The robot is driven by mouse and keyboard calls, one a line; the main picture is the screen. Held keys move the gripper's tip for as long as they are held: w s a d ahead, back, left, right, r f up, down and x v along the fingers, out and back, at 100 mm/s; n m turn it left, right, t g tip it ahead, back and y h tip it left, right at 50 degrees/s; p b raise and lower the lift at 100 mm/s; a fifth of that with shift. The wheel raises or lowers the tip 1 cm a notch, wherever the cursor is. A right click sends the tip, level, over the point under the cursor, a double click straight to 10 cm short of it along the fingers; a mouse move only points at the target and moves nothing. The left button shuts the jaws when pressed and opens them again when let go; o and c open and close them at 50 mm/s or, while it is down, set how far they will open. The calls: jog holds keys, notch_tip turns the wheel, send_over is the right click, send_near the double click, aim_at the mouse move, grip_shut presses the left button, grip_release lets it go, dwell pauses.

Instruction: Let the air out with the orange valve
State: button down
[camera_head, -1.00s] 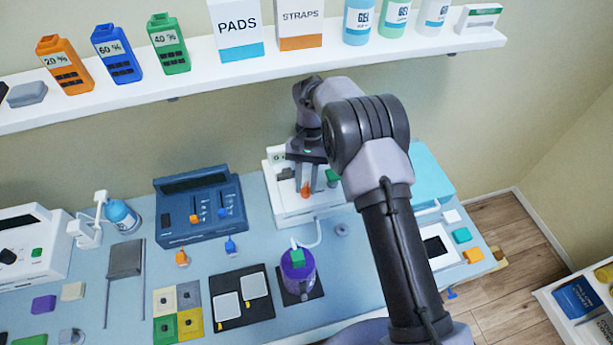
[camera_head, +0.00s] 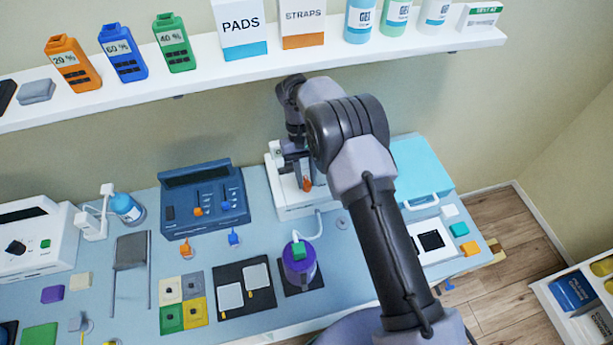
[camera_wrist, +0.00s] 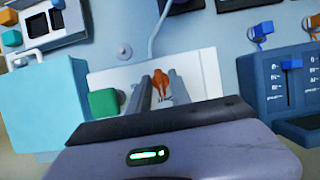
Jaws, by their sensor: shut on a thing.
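The orange valve (camera_head: 307,184) is a small lever on the front of a white machine (camera_head: 290,211) at the back of the bench. In the wrist view the orange valve (camera_wrist: 160,82) shows between the two grey fingertips of my gripper (camera_wrist: 162,85). My gripper (camera_head: 303,180) is shut on it, though its exact contact is partly hidden. A green block or knob (camera_wrist: 103,102) sits on the same machine, beside the valve. In the head view my arm covers it.
A purple container with a green top (camera_head: 299,270) stands in front, joined by a white tube to the machine. A blue slider unit (camera_head: 204,200) is to the left, a cyan box (camera_head: 420,170) to the right. A shelf (camera_head: 250,65) runs above, behind my arm.

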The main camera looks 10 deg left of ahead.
jog(key=c, duration=1.5)
grip_release()
